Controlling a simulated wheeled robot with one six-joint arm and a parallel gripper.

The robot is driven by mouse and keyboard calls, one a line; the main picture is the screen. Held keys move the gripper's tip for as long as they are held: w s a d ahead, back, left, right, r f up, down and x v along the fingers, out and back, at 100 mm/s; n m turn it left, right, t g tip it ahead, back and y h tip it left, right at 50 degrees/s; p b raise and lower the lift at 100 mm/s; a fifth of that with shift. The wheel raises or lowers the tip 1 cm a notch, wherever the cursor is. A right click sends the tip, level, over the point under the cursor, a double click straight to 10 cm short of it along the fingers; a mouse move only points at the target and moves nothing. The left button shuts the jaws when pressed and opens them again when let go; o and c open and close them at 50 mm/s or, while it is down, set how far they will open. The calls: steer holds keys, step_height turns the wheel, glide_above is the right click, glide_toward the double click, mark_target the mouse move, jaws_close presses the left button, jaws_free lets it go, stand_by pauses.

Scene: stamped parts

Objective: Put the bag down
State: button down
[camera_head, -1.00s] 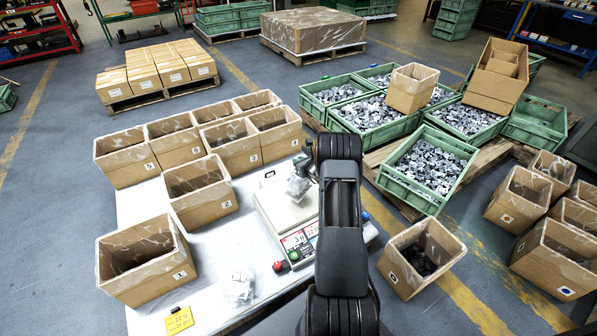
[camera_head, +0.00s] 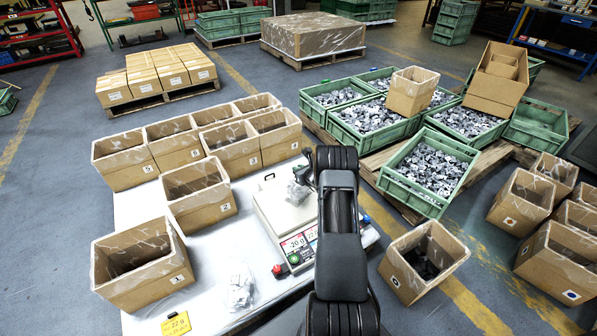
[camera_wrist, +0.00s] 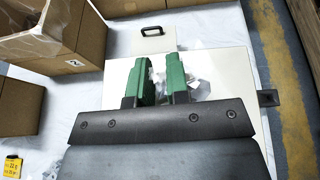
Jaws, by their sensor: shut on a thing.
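My gripper (camera_wrist: 161,83) is shut on a clear plastic bag (camera_head: 299,191) with grey parts in it, over the pale plate of the scale (camera_head: 268,200). In the wrist view the green fingers stand on either side of the bag, and part of the bag (camera_wrist: 191,58) shows between and beyond them. The fingers hide much of the bag there. I cannot tell for sure whether its bottom touches the scale plate. A second clear bag with grey parts (camera_head: 239,290) lies on the white table (camera_head: 205,300).
Open numbered cartons (camera_head: 142,270) line the left and back of the white table. A yellow tag (camera_head: 175,325) lies at its front. A carton with dark parts (camera_head: 424,262) stands on the floor at right. Green crates of parts (camera_head: 428,172) stand behind it.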

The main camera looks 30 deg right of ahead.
steer(key=c, duration=1.1)
jaws_free()
steer(key=shift+r, duration=0.1)
